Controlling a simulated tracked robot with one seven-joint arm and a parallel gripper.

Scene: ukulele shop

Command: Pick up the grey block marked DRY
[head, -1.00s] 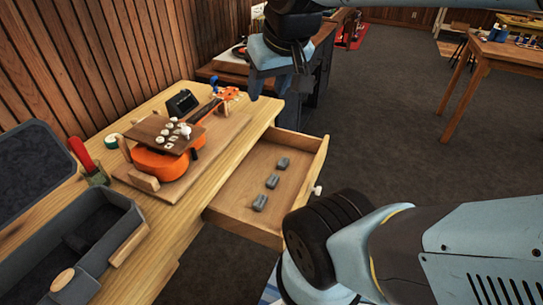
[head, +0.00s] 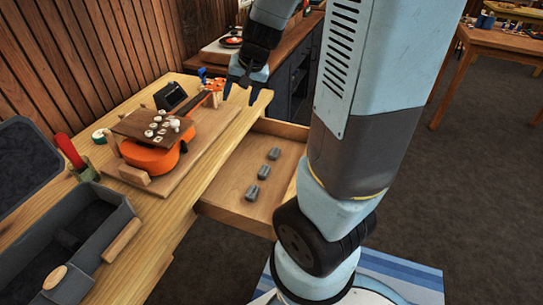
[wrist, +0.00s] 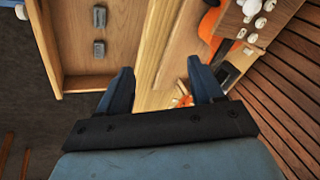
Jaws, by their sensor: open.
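Three small grey blocks lie in a row in the open wooden drawer (head: 232,202): a far one (head: 274,154), a middle one (head: 264,172) and a near one (head: 252,193). Any markings are too small to read, so I cannot tell which says DRY. The wrist view shows two blocks, an upper one (wrist: 100,17) and a lower one (wrist: 99,48), left of my fingers. My gripper (head: 240,93) is open and empty, above the bench's far end beside the drawer. In the wrist view my gripper (wrist: 159,76) points down across the bench edge, apart from the blocks.
An orange ukulele (head: 152,160) lies on a wooden board on the bench (head: 190,210), with a brown panel of white knobs (head: 145,124) over it. A grey open case (head: 115,215) stands at left. My arm hides the drawer's right side.

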